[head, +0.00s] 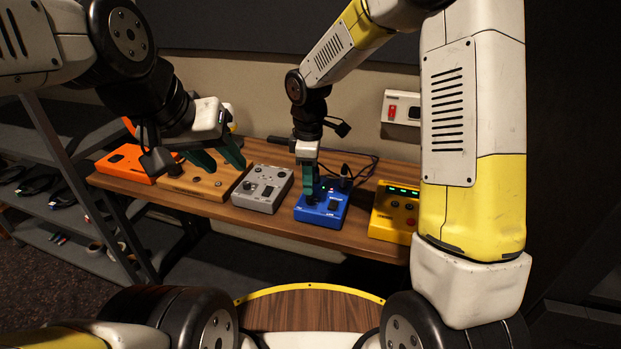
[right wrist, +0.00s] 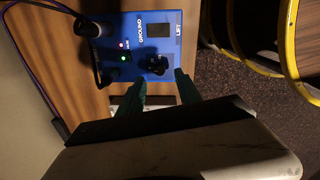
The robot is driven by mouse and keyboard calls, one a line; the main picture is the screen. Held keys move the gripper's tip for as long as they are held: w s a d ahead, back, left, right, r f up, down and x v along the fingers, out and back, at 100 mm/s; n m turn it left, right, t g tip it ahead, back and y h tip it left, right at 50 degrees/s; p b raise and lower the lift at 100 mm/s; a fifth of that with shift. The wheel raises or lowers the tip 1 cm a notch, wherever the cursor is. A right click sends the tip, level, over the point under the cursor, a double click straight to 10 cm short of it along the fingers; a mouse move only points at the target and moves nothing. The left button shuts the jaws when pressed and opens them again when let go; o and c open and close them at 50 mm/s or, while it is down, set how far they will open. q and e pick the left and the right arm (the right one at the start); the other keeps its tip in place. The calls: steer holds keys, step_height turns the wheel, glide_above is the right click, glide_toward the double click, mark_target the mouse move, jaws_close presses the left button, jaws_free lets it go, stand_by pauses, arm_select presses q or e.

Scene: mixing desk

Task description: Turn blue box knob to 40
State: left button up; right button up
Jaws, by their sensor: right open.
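The blue box (head: 325,211) sits on the wooden desk, with a dark window, small lit lights and black plugs in its back edge. It also shows in the right wrist view (right wrist: 183,50), with its black knob (right wrist: 154,65) near the box's edge closest to my gripper. My right gripper (head: 307,180) points down over the blue box. In the right wrist view its green fingers (right wrist: 160,80) are open, with the knob just ahead of and between the tips; contact cannot be made out. My left gripper (head: 219,158) is open and empty, above the wooden box and grey box.
An orange box (head: 126,163), a wooden box (head: 203,185) and a grey box (head: 263,190) stand left of the blue box. A yellow box (head: 394,212) with green displays stands right. Cables (head: 362,165) run behind. A shelf rack (head: 50,200) stands at left.

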mark_target(310, 199)
steer(key=shift+w+f, duration=0.15)
steer(key=shift+f, duration=2.15)
steer(key=shift+c, duration=0.4)
jaws_close()
